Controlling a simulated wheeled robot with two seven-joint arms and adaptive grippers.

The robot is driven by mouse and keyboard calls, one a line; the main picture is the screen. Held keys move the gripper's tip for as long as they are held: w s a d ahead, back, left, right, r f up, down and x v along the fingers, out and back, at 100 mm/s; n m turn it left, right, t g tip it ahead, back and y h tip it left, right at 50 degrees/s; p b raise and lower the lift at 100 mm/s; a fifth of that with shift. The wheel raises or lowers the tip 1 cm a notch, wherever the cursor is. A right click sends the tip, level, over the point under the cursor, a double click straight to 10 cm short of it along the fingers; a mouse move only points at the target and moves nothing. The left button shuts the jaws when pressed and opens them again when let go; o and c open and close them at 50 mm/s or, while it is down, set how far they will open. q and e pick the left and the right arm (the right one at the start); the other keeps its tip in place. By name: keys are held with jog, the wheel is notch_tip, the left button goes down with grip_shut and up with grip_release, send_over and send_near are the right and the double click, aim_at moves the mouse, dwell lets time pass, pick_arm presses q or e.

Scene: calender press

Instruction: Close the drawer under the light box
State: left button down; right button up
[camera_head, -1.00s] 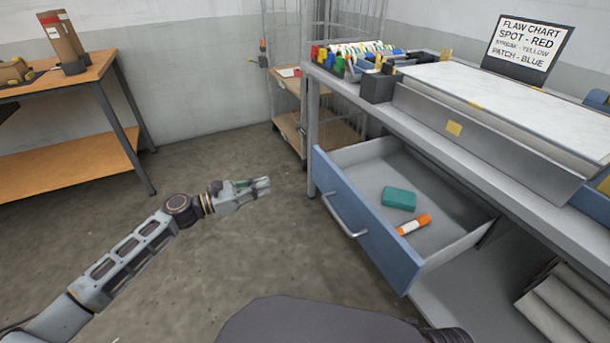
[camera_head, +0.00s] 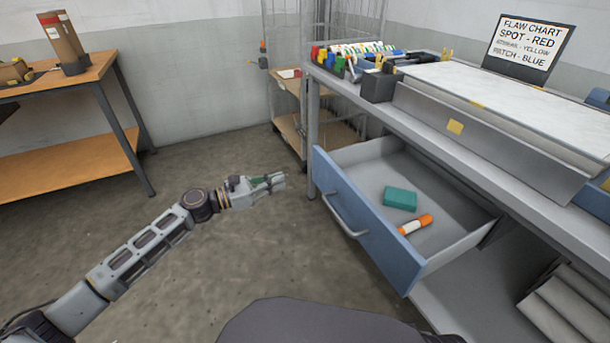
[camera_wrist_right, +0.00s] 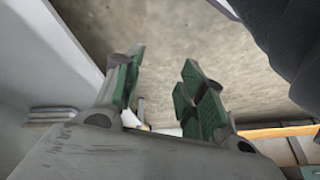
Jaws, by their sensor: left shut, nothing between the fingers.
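The drawer (camera_head: 352,218) under the light box (camera_head: 500,95) stands pulled well out, with a blue front and a curved metal handle (camera_head: 345,215). Inside it lie a teal block (camera_head: 399,198) and an orange and white tube (camera_head: 415,225). My left gripper (camera_head: 280,181) is shut and empty, to the left of the drawer front and apart from it, near the front's far end. My right gripper (camera_wrist_right: 160,90) shows only in the right wrist view; its green-padded fingers are apart with nothing between them.
The light box bench carries a rack of coloured items (camera_head: 350,55) and a flaw chart sign (camera_head: 527,48). Pale rolls (camera_head: 565,305) lie on the shelf below. A wire cart (camera_head: 300,120) stands behind. A wooden table (camera_head: 75,75) is at left. The floor before the drawer is clear.

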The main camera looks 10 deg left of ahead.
aim_at(314, 171)
pick_arm(q)
jog(key=shift+b+x, duration=0.95)
jog(key=shift+x, duration=3.2)
jog(key=shift+w+d, duration=0.35)
jog(key=shift+d, duration=0.1)
pick_arm(e)
jog(key=shift+t+y, duration=0.3)
jog(key=shift+t, duration=0.1)
jog(key=shift+w+a+f, duration=0.1)
jog(key=shift+a+f, duration=0.1)
jog(key=shift+f, duration=0.65)
jog(key=shift+w+a+f, duration=0.1)
jog(key=shift+a+f, duration=0.15)
jog(key=shift+f, duration=0.6)
jog(key=shift+a+f, duration=0.2)
jog(key=shift+f, duration=0.65)
pick_arm(q)
jog(key=shift+w+d, duration=0.1)
pick_arm(e)
jog(key=shift+r, duration=0.15)
